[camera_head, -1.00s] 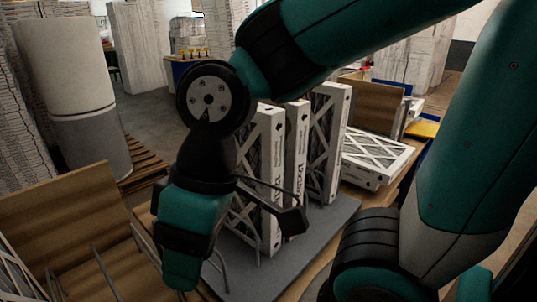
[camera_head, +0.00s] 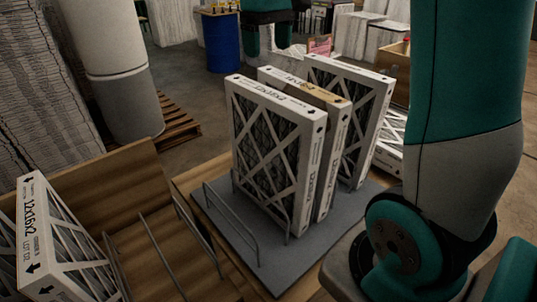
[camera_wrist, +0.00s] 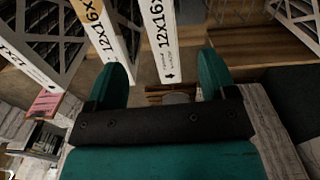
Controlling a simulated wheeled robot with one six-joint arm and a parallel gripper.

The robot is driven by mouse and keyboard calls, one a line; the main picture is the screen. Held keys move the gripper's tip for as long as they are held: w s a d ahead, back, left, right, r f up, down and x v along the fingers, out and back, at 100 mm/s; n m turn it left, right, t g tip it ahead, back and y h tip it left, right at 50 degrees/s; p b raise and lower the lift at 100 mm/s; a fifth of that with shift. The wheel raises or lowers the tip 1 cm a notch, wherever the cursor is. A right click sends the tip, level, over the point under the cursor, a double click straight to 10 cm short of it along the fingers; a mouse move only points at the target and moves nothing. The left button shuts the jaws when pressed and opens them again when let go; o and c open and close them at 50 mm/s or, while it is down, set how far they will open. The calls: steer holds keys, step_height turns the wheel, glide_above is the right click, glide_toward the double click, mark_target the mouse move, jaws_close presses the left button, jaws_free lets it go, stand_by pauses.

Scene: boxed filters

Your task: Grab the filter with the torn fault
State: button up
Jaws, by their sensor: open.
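Three white-framed filters stand upright on a grey rack base (camera_head: 265,272) in the head view: the front left filter (camera_head: 272,145), the middle filter (camera_head: 332,150) with a tan patch on its top edge, and the rear right filter (camera_head: 375,125). The front left one shows dark pleats behind crossed white strips. I cannot make out a tear on any of them. My gripper (camera_wrist: 162,65) is open and empty in the wrist view. The front left filter's edge (camera_wrist: 158,35) shows beyond and between its fingers. The middle filter (camera_wrist: 100,35) shows left of that. The end of my arm is behind the rack.
Another filter (camera_head: 58,235) stands in a wooden holder with wire dividers at lower left. Wire loops (camera_head: 230,222) rise from the rack base. A blue drum (camera_head: 221,42) and a wrapped cylinder (camera_head: 118,70) stand behind. More white filters (camera_head: 391,130) lie at right.

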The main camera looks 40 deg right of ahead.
mark_target(269, 93)
step_height(269, 93, down, 9)
steer(key=shift+r+p, duration=0.15)
steer(key=shift+p, duration=0.65)
steer(key=shift+s+f+p, duration=0.2)
steer(key=shift+f+p, duration=0.85)
steer(key=shift+f, duration=1.6)
steer(key=c, duration=1.4)
steer(key=shift+o, duration=0.2)
steer(key=shift+r, duration=0.1)
